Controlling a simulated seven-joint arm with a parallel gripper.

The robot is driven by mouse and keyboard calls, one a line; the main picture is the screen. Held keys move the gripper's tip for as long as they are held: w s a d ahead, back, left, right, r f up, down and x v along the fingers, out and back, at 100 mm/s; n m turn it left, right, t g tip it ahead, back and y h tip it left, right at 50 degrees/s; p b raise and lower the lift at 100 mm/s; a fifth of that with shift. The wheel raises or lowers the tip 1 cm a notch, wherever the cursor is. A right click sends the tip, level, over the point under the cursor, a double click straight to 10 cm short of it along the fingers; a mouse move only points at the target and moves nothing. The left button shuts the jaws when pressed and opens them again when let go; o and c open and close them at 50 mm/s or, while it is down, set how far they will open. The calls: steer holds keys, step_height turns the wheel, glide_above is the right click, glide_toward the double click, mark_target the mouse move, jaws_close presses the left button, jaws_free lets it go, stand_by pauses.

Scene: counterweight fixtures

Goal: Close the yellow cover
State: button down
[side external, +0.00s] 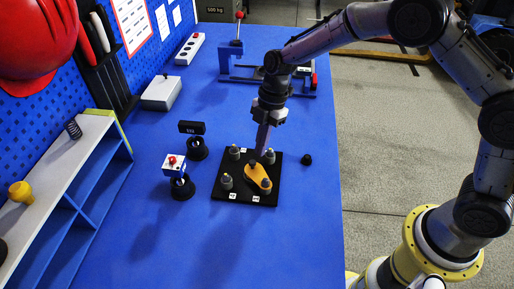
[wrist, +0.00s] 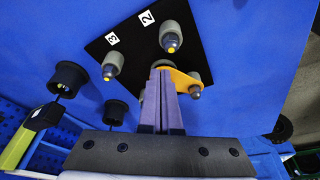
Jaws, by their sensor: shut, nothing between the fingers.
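The yellow cover (side external: 256,175) is a flat elongated piece lying on a black square plate (side external: 226,193). It reaches from near the plate's middle toward the front right post (side external: 266,186). In the wrist view the yellow cover (wrist: 186,81) shows partly behind my fingers. Several grey posts with yellow tips stand around it, such as the front left post (side external: 227,182). My gripper (side external: 262,153) is shut and empty, pointing down at the cover's back end. Its fingertips (wrist: 161,71) overlap the cover in the wrist view; I cannot tell whether they touch it.
A small device with a red button (side external: 174,165) and a black display (side external: 191,127) stand left of the plate. A small black knob (side external: 306,159) lies to the right. A blue shelf (side external: 95,190) borders the left side. The front of the blue table is clear.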

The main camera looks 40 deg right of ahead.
steer(key=d+r, duration=0.1)
steer(key=w+d+r, duration=0.1)
steer(key=shift+d+r, duration=0.1)
steer(key=shift+d, duration=0.2)
steer(key=s+d+v, duration=0.1)
steer(key=v, duration=0.8)
steer(key=x, duration=1.1)
steer(key=shift+w+a, duration=0.1)
steer(key=shift+w, duration=0.05)
steer(key=a, duration=0.3)
steer(key=shift+s, duration=0.3)
steer(key=shift+s+a+f, duration=0.1)
steer(key=shift+a+f, duration=0.15)
steer(key=shift+a, duration=0.1)
steer(key=shift+a+f+n, duration=0.1)
steer(key=shift+a+n, duration=0.7)
